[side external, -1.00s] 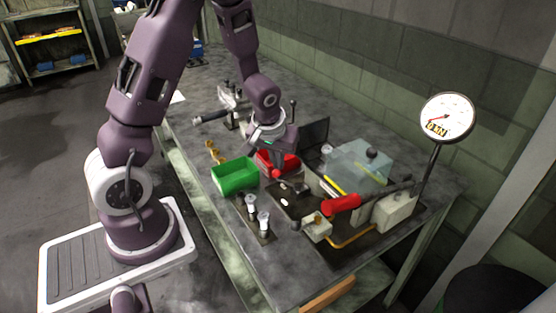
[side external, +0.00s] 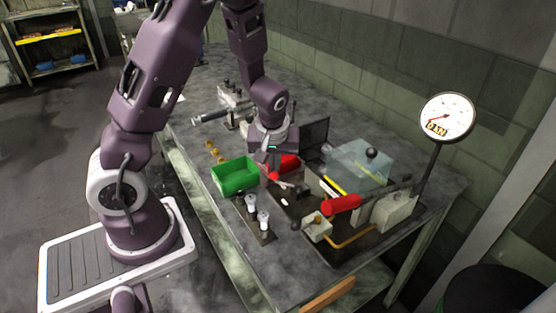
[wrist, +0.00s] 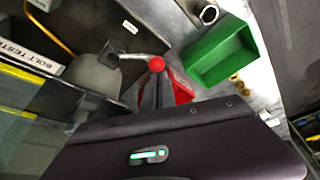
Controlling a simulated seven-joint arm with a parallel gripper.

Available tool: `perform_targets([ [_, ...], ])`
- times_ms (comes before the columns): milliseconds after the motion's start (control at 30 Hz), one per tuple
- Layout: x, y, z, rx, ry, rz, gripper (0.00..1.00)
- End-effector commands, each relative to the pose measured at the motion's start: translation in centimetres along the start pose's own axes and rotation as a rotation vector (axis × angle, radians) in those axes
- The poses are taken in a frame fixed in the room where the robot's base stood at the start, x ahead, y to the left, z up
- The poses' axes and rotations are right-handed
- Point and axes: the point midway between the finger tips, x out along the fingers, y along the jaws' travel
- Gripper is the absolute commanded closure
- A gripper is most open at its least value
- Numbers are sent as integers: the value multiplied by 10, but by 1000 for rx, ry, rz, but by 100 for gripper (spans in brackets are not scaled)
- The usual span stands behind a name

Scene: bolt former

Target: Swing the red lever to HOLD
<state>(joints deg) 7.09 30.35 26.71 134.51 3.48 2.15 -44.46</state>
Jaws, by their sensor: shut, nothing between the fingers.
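A lever with a red ball knob (side external: 273,176) and a bent metal arm sits on the dark base plate in front of the red bin. In the wrist view the red knob (wrist: 156,63) is at the upper middle, its metal arm running left to a pivot. My gripper (side external: 272,168) points down at the knob. In the wrist view my gripper's shut fingers (wrist: 155,88) lie right by the knob with nothing between them; I cannot tell if they touch it. A small white label (wrist: 130,26) is near the lever, too small to read.
A green bin (side external: 236,176) and a red bin (side external: 287,162) stand near my gripper. A clear guard (side external: 360,165), a thick red handle (side external: 341,205) and a gauge (side external: 447,117) are to the right. Two bolts (side external: 257,213) stand in front. The table's front left is clear.

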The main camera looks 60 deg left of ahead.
Motion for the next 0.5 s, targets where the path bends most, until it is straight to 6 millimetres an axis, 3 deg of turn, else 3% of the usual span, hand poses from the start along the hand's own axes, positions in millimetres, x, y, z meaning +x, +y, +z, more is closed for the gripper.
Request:
perform_targets([
  [500,-11,-7,29,-494,2,-185,100],
])
